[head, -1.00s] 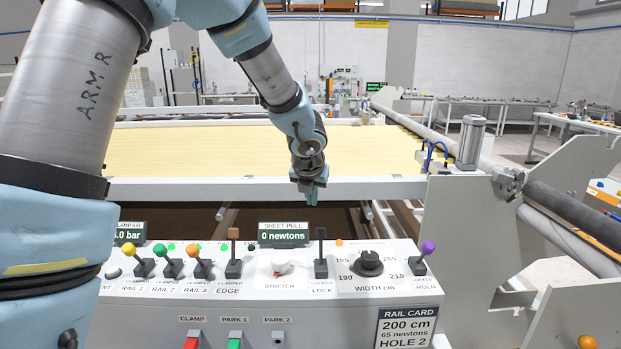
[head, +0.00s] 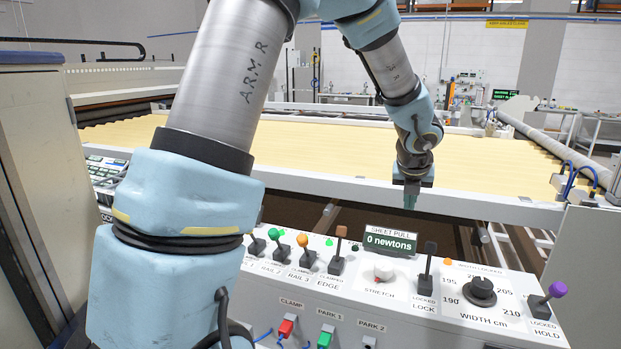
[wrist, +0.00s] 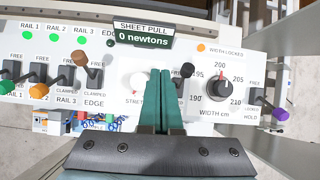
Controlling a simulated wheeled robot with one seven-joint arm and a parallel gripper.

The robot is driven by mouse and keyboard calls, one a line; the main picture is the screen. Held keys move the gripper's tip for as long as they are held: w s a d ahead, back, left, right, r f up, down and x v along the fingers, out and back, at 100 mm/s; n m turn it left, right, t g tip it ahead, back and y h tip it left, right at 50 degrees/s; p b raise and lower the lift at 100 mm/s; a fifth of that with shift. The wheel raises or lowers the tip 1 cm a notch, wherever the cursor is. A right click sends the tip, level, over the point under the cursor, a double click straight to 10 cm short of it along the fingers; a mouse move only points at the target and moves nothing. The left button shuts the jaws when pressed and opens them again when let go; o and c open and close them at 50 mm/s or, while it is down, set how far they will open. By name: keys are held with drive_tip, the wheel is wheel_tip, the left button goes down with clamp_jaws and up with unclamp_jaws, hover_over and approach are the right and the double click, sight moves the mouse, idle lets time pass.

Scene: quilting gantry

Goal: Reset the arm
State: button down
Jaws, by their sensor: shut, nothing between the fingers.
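My gripper (head: 411,203) hangs pointing down above the far side of the white control panel (head: 320,285), behind the LOCK lever (head: 428,258) in the head view. Its green fingers (wrist: 161,100) are together with nothing between them. My arm rises from the lower left and bends over the panel. The display (head: 390,241) reads 0 newtons.
The panel also bears the black WIDTH dial (head: 480,292), the purple HOLD lever (head: 557,289) and several coloured levers at left. Behind it runs a white rail (head: 470,200) before the yellow sheet (head: 480,160). A grey cabinet (head: 35,200) stands at the left edge.

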drive_tip(key=s+a+f+n+g+y+b, duration=0.1)
drive_tip(key=a+f+n, duration=0.1)
drive_tip(key=a+n, duration=0.75)
drive_tip(key=s+a+f+n+g+y+b, duration=0.1)
drive_tip(key=a+f+n+y, duration=0.1)
drive_tip(key=a+n, duration=0.7)
drive_tip(key=s+a+f+n+g+b, duration=0.1)
drive_tip(key=s+a+f+n, duration=0.1)
drive_tip(key=s+a+n, duration=0.3)
drive_tip(key=s+a+f+n+g+b, duration=0.1)
drive_tip(key=s+a+n, duration=0.4)
drive_tip(key=a+n, duration=0.6)
drive_tip(key=f+n, duration=0.1)
drive_tip(key=n, duration=0.4)
drive_tip(key=shift+s+f, duration=0.3)
drive_tip(key=shift+s, duration=0.05)
